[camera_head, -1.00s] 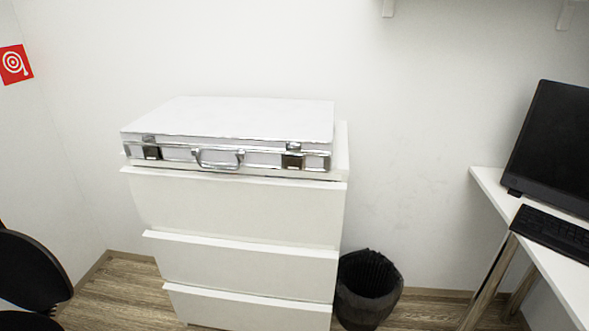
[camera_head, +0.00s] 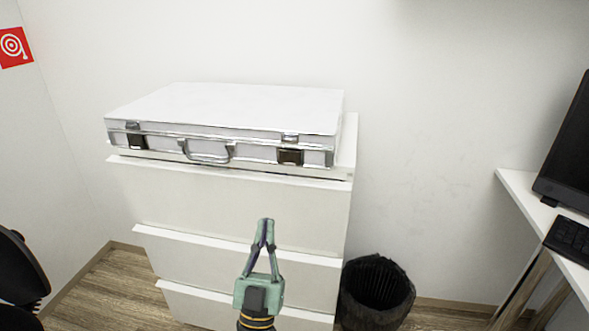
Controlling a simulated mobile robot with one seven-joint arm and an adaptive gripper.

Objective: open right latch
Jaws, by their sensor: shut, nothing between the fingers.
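A white briefcase (camera_head: 225,105) with metal edges lies flat and closed on top of a white drawer cabinet (camera_head: 230,205). Its front faces me. The right latch (camera_head: 289,156) is a dark plate with a metal clasp above it, near the case's right front corner. The left latch (camera_head: 137,141) sits near the left front corner. A metal handle (camera_head: 207,157) hangs between them. My gripper (camera_head: 265,222) is shut and empty, its fingertips together. In the picture it is below and slightly left of the right latch, in front of the drawers and apart from the case.
A black waste bin (camera_head: 376,290) stands on the floor right of the cabinet. A white desk (camera_head: 530,200) with a black monitor (camera_head: 570,150) and keyboard (camera_head: 570,242) is at the right. A black chair (camera_head: 18,270) is at the lower left.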

